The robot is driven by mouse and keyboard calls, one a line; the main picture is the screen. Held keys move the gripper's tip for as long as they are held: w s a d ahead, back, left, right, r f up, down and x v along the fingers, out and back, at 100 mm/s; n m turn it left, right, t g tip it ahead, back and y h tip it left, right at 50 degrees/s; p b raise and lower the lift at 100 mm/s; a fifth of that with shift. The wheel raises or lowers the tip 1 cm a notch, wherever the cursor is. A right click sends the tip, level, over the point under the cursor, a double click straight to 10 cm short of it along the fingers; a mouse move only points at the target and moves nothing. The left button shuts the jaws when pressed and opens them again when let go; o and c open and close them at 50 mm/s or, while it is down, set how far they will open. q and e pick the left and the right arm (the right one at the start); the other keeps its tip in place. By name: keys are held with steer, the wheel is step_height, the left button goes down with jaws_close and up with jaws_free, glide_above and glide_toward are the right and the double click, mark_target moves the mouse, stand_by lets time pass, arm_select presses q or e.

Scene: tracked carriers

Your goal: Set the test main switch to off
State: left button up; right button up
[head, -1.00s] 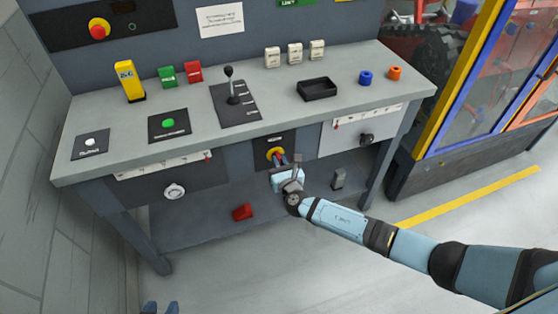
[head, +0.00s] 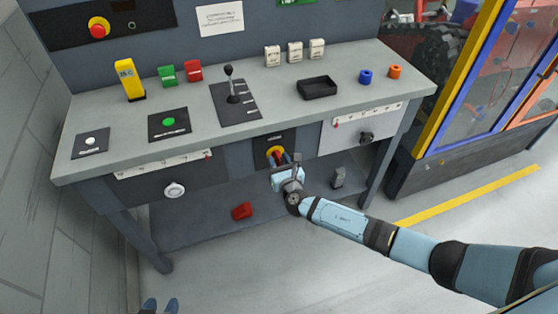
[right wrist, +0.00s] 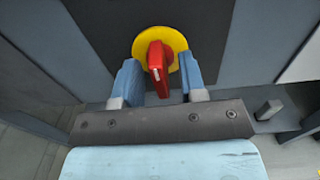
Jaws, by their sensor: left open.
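The main switch is a red handle (right wrist: 158,68) on a round yellow plate (right wrist: 180,42), set in a dark panel. In the head view the yellow plate (head: 275,152) is on the bench's front, partly hidden by my right gripper (head: 284,161). In the right wrist view my right gripper (right wrist: 160,82) is open, one blue finger on each side of the red handle, with gaps to both. The handle stands nearly upright in that view. My left gripper (head: 160,305) shows only its blue fingertips at the bottom edge, away from the bench.
The bench top (head: 300,112) holds a lever (head: 231,86), a black tray (head: 316,88) and several buttons and blocks. Round knobs flank the switch, a white one (head: 174,190) and a dark one (head: 366,138). A red block (head: 242,211) lies on the lower shelf.

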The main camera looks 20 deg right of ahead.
steer(key=s+p, duration=0.1)
steer(key=s, duration=1.2)
steer(key=shift+s+d, duration=0.25)
steer(key=shift+s, duration=0.05)
